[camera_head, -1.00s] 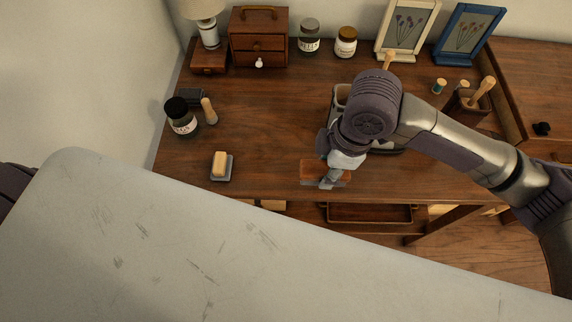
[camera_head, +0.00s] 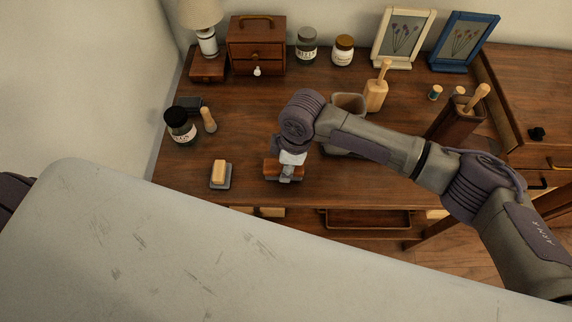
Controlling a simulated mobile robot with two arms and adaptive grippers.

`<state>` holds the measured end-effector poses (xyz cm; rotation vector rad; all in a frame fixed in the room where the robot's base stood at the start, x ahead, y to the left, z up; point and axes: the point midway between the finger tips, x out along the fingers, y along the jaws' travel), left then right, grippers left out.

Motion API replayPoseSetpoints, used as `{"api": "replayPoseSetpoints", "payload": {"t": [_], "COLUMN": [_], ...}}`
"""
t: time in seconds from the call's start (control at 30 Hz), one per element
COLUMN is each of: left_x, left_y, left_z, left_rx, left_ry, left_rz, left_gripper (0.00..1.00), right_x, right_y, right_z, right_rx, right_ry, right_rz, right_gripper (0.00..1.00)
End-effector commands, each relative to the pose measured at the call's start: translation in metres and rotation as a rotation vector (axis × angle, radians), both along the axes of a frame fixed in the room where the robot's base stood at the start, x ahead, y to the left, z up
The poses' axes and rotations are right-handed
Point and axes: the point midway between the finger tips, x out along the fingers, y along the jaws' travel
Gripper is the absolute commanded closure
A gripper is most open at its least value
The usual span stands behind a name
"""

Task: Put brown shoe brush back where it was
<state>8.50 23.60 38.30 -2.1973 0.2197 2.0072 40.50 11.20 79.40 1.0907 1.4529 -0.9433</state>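The brown shoe brush (camera_head: 270,170) is a reddish-brown block, seen near the front edge of the wooden desk. My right gripper (camera_head: 287,172) comes down over its middle and is shut on it, hiding its central part. The brush ends stick out on both sides of the fingers. I cannot tell whether the brush touches the desk top or hangs just above it. My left gripper is not in view.
A small block on a grey base (camera_head: 220,174) lies left of the brush. A dark jar (camera_head: 181,126) and a wooden-handled tool (camera_head: 208,119) stand behind it. A partly hidden caddy (camera_head: 349,103) stands behind my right arm. Desk around the brush is clear.

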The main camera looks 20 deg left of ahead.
Motion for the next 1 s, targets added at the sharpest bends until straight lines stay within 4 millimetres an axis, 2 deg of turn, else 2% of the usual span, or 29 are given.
{"api": "replayPoseSetpoints", "payload": {"t": [0.1,0.27,0.3,0.43,0.77,0.87,1.0], "left_x": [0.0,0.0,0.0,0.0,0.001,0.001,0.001], "left_y": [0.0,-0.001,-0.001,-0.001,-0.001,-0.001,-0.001], "left_z": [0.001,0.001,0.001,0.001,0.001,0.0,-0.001], "left_rx": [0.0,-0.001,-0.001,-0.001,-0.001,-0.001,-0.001], "left_ry": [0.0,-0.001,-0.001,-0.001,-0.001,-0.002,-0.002], "left_rz": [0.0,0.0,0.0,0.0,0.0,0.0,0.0], "left_gripper": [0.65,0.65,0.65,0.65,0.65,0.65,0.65], "right_x": [0.0,0.0,0.0,0.0,0.0,0.0,0.002], "right_y": [0.0,0.0,0.0,0.0,0.0,-0.001,-0.004], "right_z": [-0.008,-0.009,-0.009,-0.009,-0.008,0.0,0.022], "right_rx": [0.0,0.001,0.0,0.001,0.001,0.003,0.004], "right_ry": [0.0,-0.001,0.0,0.0,-0.001,-0.001,-0.002], "right_rz": [0.001,0.002,0.001,0.001,0.001,0.001,0.002], "right_gripper": [0.85,0.85,0.56,0.34,0.32,0.32,0.32]}}
